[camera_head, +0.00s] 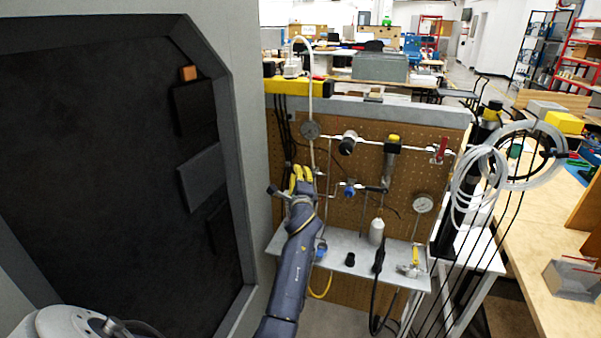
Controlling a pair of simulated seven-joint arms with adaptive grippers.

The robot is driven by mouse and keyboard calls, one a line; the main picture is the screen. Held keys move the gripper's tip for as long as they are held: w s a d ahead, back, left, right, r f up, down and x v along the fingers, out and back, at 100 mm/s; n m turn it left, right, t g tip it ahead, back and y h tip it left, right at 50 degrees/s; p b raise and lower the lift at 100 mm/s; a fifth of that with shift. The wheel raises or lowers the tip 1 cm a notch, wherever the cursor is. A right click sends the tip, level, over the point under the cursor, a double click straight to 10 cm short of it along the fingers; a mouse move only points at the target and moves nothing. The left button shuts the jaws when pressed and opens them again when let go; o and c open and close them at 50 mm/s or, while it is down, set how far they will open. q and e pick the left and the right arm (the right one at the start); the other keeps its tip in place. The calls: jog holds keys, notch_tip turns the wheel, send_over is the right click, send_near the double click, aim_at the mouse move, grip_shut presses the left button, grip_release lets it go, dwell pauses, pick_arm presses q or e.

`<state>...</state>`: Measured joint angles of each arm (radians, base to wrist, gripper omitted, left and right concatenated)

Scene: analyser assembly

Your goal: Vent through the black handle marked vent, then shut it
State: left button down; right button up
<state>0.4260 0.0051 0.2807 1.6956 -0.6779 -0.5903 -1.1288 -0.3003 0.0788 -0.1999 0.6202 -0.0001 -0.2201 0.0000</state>
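A pegboard panel (372,215) carries steel tubing, valves and gauges. A round black knob (348,143) sits on the upper tube run. A black bar-like handle (376,188) sits lower, right of a blue-handled valve (350,190). No vent marking is readable, so I cannot tell which black part is the vent handle. My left gripper (302,176), with yellow fingertips, is raised at the panel's left side, beside the vertical tubing and below a gauge (311,130). Its fingertips look close together; whether they hold anything is hidden. My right gripper is out of view.
A red-handled valve (442,149) and a second gauge (422,204) are on the right. A shelf (338,262) below holds fittings and a black hose. Coiled white tubing (478,178) hangs at right. A large dark-fronted grey cabinet (255,130) closes off the left.

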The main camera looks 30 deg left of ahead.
pick_arm(q)
jog(key=shift+a+f+n+g+h, duration=0.15)
jog(key=shift+f+n+g, duration=0.2)
jog(key=shift+n, duration=0.55)
jog(key=shift+f+n+g+h, duration=0.15)
jog(key=shift+f+n+g, duration=0.15)
jog(key=shift+n, duration=0.6)
jog(key=c, duration=1.4)
grip_release()
jog(key=shift+s, duration=0.1)
jog(key=v, duration=1.2)
jog(key=shift+f, duration=0.15)
